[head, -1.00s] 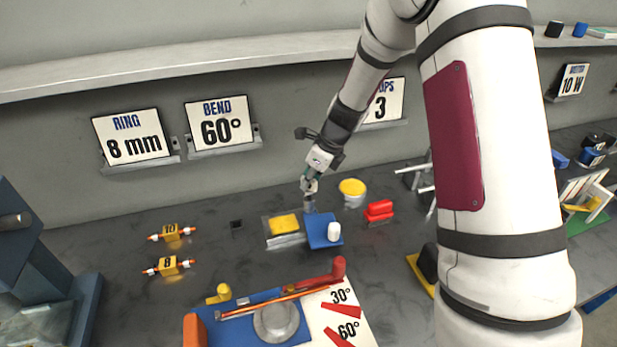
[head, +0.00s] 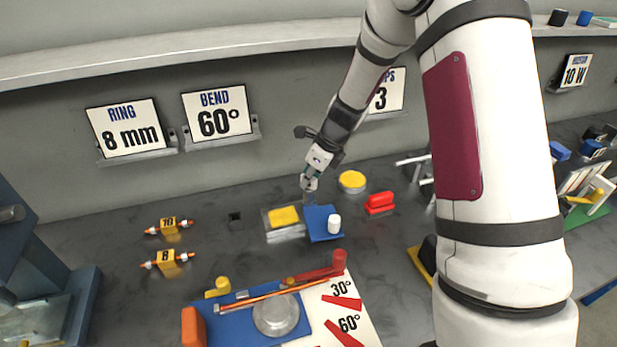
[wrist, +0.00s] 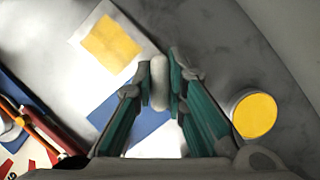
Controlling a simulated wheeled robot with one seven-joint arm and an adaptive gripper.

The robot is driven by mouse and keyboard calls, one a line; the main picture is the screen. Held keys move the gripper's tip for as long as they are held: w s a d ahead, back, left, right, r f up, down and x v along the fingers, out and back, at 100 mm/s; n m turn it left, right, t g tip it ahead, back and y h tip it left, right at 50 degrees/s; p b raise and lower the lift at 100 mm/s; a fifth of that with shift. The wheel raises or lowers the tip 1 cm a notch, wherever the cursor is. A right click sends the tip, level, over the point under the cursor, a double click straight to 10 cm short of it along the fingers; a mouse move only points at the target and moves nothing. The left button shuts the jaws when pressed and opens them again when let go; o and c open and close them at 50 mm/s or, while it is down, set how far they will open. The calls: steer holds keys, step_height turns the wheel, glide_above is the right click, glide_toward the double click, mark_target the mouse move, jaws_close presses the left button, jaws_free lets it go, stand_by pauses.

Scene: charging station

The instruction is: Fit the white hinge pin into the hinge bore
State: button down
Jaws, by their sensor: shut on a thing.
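My gripper (wrist: 159,88) is shut on a pale, rounded pin (wrist: 158,75), which I take to be the white hinge pin. In the head view my gripper (head: 309,186) is above the back edge of a blue plate (head: 322,236), beside a metal block with a yellow square (head: 285,217). The blue plate also shows below the fingers in the wrist view (wrist: 133,132). A short white cylinder (head: 334,224) stands on the plate's right part. I cannot make out the hinge bore, or whether the pin's lower end touches anything.
A yellow-topped round tub (head: 352,181) and a red block (head: 380,203) stand to the right. In front lies a bending board with a blue base (head: 232,325). Two orange-tipped yellow pieces (head: 168,226) lie left. A shelf (head: 160,66) runs along the wall above.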

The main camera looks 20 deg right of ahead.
steer(key=c, duration=1.5)
jaws_free()
steer(key=shift+c, duration=0.2)
steer(key=s+d+r+n, duration=0.15)
steer(key=s+r, duration=0.25)
steer(key=r, duration=0.4)
steer(key=s+r+n, duration=0.3)
steer(key=s+r, duration=0.1)
steer(key=r, duration=0.5)
steer(key=s+r+n+h, duration=0.1)
steer(key=s+r+n, duration=0.2)
steer(key=s+n, duration=0.8)
steer(key=s+a+r+n+t+h, duration=0.1)
steer(key=s+r+n, duration=0.3)
steer(key=s+n, duration=0.7)
steer(key=s+h, duration=0.1)
steer(key=s, duration=0.3)
steer(key=shift+r, duration=0.25)
